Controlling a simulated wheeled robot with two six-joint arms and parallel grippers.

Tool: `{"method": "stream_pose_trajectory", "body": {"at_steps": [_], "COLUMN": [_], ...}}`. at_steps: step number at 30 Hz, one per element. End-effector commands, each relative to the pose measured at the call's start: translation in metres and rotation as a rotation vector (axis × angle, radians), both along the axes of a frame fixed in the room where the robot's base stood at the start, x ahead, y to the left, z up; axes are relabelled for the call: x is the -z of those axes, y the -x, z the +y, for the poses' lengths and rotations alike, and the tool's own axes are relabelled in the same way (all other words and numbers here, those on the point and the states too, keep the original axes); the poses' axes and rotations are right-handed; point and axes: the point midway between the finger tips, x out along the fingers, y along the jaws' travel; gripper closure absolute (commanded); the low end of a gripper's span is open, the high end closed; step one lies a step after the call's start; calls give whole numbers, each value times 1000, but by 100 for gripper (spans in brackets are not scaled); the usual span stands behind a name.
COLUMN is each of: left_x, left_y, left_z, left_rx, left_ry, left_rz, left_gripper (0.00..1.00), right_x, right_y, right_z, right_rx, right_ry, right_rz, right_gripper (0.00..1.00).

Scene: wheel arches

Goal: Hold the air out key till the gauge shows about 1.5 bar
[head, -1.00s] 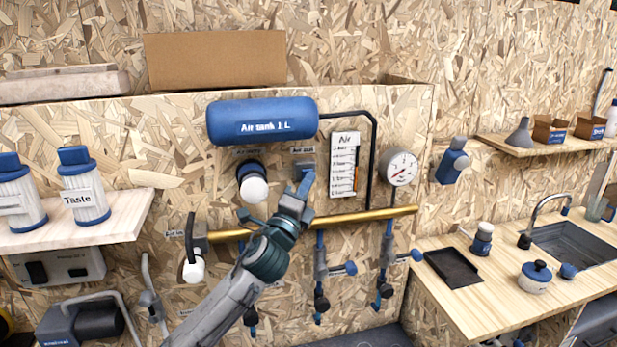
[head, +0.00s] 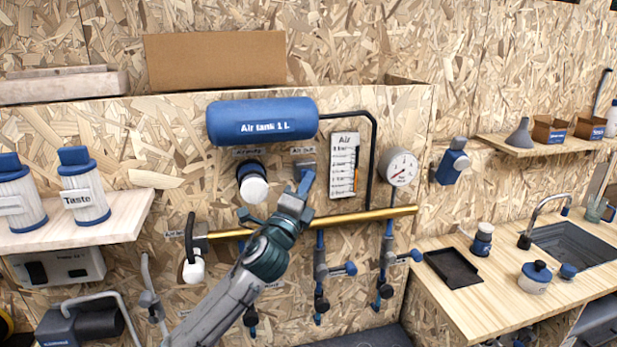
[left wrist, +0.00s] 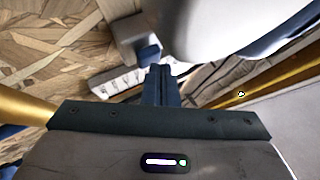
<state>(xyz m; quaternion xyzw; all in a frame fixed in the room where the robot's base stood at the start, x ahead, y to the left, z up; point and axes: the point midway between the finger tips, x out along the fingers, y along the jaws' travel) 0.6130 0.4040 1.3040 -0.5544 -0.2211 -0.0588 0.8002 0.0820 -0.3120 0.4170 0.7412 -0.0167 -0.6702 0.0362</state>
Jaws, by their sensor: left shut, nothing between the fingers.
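The air out key (head: 308,165) is a small grey block on the wall under the "Air out" label, below the blue air tank (head: 262,121). My left gripper (head: 305,184) is shut and empty, its blue fingertips overlapping the key's lower part. In the left wrist view the closed fingers (left wrist: 160,84) point at the key's grey housing (left wrist: 122,32) and its blue part (left wrist: 149,53). I cannot tell whether they touch. The round white gauge (head: 398,167) has a red needle pointing lower left; its figures are too small to read. My right gripper is not in view.
A white-capped blue knob (head: 252,182) sits left of the key. A white scale board (head: 344,165) and a black pipe (head: 373,150) are to its right. A brass pipe (head: 365,214) with several hanging valves runs below.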

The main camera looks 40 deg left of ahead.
Motion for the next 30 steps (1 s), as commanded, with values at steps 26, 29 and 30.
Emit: {"method": "stream_pose_trajectory", "body": {"at_steps": [26, 29, 30], "left_x": [0, 0, 0], "left_y": [4, 8, 9], "left_z": [-5, -10, -11], "left_rx": [0, 0, 0], "left_ry": [1, 0, 0], "left_rz": [1, 1, 1], "left_gripper": [100, 100, 100], "right_x": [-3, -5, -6], "right_y": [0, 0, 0], "right_z": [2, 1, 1], "right_rx": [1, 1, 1], "right_ry": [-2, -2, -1], "right_rz": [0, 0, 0], "right_gripper": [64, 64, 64]}}
